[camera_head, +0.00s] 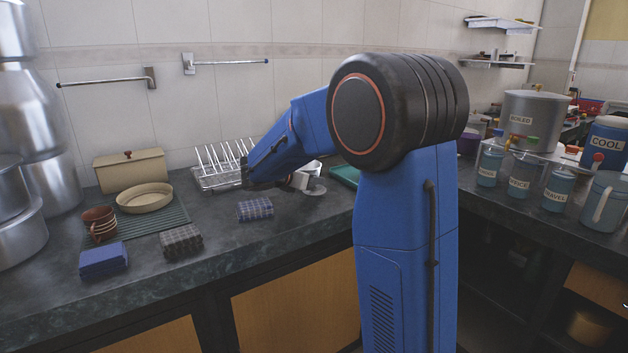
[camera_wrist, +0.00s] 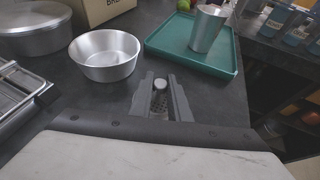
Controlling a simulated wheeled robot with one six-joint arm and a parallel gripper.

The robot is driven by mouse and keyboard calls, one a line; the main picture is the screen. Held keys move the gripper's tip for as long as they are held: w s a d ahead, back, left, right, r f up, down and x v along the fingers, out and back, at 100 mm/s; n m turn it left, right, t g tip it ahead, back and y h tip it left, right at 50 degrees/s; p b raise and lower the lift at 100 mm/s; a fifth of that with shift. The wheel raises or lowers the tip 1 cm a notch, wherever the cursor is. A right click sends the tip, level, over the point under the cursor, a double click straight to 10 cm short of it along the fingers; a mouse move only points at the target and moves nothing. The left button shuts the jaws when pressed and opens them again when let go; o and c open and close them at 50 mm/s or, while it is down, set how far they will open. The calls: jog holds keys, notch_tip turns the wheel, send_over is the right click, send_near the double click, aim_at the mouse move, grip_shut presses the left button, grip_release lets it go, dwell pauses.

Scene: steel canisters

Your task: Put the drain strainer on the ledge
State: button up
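The drain strainer (camera_wrist: 158,101), a small perforated metal piece with a pale round knob, shows between the fingers of my gripper (camera_wrist: 162,93) in the wrist view. The fingers stand apart on either side of it, and I cannot tell whether they press on it. In the head view my arm reaches over the counter to the back, by the dish rack (camera_head: 218,178), and the strainer cannot be made out clearly there. I cannot tell for sure which surface is the ledge.
A metal bowl (camera_wrist: 105,55) stands left of the fingers, and a teal tray (camera_wrist: 218,58) with a steel tumbler (camera_wrist: 207,28) stands to the right. Folded cloths (camera_head: 181,241) lie at the counter front.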

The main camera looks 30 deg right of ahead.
jog(key=o, duration=0.4)
jog(key=shift+c, duration=0.2)
jog(key=shift+r, duration=0.15)
